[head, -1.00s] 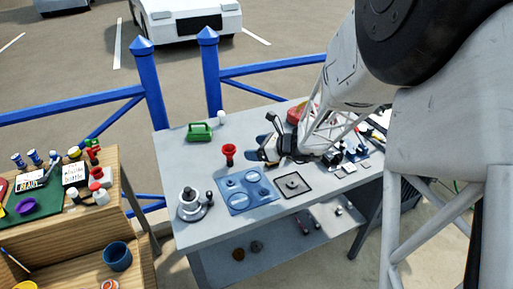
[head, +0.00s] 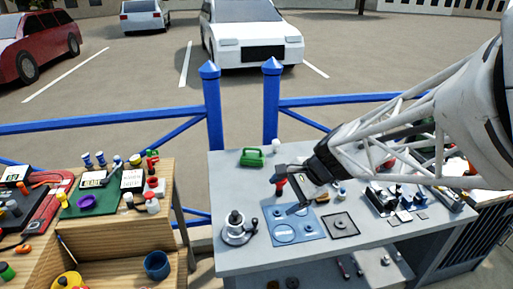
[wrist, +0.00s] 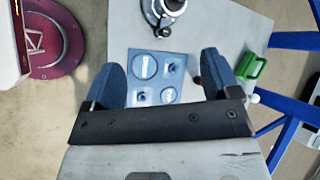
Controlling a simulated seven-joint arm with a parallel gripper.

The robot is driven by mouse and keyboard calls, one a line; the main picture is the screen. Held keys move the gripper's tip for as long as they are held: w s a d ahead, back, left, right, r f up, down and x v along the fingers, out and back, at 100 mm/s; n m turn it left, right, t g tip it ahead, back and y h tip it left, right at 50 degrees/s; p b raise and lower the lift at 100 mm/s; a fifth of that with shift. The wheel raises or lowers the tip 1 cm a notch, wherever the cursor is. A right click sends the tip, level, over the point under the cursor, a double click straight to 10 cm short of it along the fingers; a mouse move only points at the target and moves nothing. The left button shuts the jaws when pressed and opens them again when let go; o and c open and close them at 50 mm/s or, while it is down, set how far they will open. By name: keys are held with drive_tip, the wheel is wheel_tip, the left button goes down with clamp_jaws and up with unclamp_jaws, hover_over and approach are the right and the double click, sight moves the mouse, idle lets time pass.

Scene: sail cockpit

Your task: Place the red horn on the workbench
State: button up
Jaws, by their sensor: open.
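A red piece that looks like the red horn (head: 280,188) stands on the grey-white table (head: 237,172), behind the blue panel. In the earlier head frame it has a flared top; now my gripper hides most of it. In the wrist view a sliver of red (wrist: 197,80) shows beside the right finger. My gripper (head: 286,189) is open and empty above the table, its fingers pointing left in the head view. In the wrist view my gripper (wrist: 160,70) has its fingers wide apart over the blue panel. A wooden workbench (head: 110,232) stands to the left.
A green case (head: 252,158) stands at the back of the table. Blue railing (head: 213,110) runs behind.

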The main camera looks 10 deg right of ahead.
drive_tip(key=s+r+n+h, duration=0.3)
drive_tip(key=s+n, duration=0.3)
drive_tip(key=s, duration=0.1)
drive_tip(key=s+r+n+h, duration=0.3)
drive_tip(key=s+n+h, duration=0.1)
drive_tip(key=s+n, duration=0.3)
drive_tip(key=shift+s+d, duration=0.3)
drive_tip(key=shift+s, duration=0.45)
